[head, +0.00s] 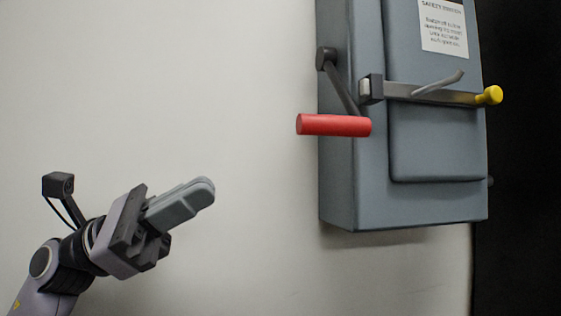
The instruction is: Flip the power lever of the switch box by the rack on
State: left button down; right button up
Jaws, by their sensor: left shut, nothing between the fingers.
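The grey switch box (350,190) is fixed to the pale wall at the upper right. Its power lever (342,90) is a dark arm hinged on the box's left side, hanging down and forward. It ends in a red cylindrical handle (333,125), which lies level at the box's left edge. My left gripper (205,190) is shut and empty, to the left of and below the red handle, with a clear gap between them. Its fingers point up and to the right. My right gripper is not in view.
A metal latch bar (430,93) with a yellow knob (489,95) crosses the box front. A white safety label (443,30) is above it. A dark area (520,200) stands to the right of the box. The wall between my left gripper and the lever is clear.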

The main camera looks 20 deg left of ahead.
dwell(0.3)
pick_arm(q)
jog(key=p, duration=0.4)
send_near(306, 134)
jog(key=x, duration=0.2)
jog(key=w+x, duration=0.1)
jog(key=x, duration=0.1)
jog(key=shift+d+r, duration=0.1)
jog(key=shift+r, duration=0.15)
jog(key=shift+w+d+r, duration=0.15)
jog(key=shift+w+d, duration=0.05)
jog(key=shift+d, duration=0.3)
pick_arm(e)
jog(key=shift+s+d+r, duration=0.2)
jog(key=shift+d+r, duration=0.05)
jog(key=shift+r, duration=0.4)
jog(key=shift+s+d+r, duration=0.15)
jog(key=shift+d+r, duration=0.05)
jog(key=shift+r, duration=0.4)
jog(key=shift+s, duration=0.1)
